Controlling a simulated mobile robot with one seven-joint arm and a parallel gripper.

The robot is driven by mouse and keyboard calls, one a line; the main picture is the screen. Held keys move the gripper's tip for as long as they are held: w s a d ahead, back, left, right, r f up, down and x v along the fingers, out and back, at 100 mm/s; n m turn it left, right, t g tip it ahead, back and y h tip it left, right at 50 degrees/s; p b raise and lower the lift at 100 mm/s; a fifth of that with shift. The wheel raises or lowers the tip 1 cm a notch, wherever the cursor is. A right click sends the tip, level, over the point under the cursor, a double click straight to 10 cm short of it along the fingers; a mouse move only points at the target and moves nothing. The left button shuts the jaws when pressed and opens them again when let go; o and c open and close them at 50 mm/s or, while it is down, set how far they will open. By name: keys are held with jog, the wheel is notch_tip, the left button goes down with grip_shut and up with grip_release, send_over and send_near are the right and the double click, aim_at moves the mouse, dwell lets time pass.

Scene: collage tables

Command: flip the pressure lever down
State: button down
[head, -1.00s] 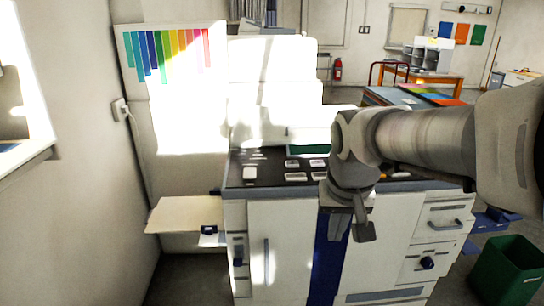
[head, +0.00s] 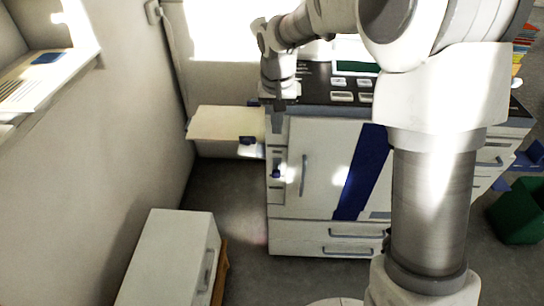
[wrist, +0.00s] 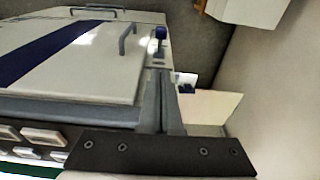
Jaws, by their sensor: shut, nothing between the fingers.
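The printer-like machine (head: 325,235) has a narrow strip at its front left with a blue knob-like lever (head: 277,173). The lever also shows in the wrist view (wrist: 160,33), beyond my fingertips. I cannot tell surely that this is the pressure lever or which way it is set. Another blue part (head: 247,141) sits at the edge of the side tray (head: 225,122). My gripper (head: 279,118) points down at the machine's front left corner, above the blue lever and apart from it. Its fingers (wrist: 161,75) are together and empty.
A white cabinet (head: 165,262) stands on the floor at lower left. The wall and a shelf (head: 40,80) lie to the left. A green bin (head: 517,212) stands at the right. Floor between cabinet and machine is clear. A door handle (head: 304,174) juts out near the lever.

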jog(key=b, duration=0.4)
send_over(276, 176)
jog(key=w, duration=0.2)
notch_tip(276, 176, down, 12)
jog(key=shift+d+f, duration=0.1)
jog(key=shift+f, duration=0.05)
jog(key=shift+s+f, duration=0.25)
jog(key=shift+f, duration=0.4)
jog(key=s+f+t+b, duration=0.1)
jog(key=b, duration=0.2)
jog(key=shift+f+t, duration=0.15)
jog(key=shift+t, duration=0.15)
jog(key=shift+s+f+b, duration=0.7)
jog(key=shift+f+b, duration=0.2)
jog(key=shift+b, duration=0.15)
jog(key=shift+s+f+b, duration=0.2)
jog(key=shift+f+b, duration=0.1)
jog(key=shift+f, duration=0.2)
jog(key=shift+s+f+b, duration=0.15)
jog(key=shift+f+b, duration=0.15)
jog(key=shift+f, duration=0.15)
jog(key=shift+r, duration=0.1)
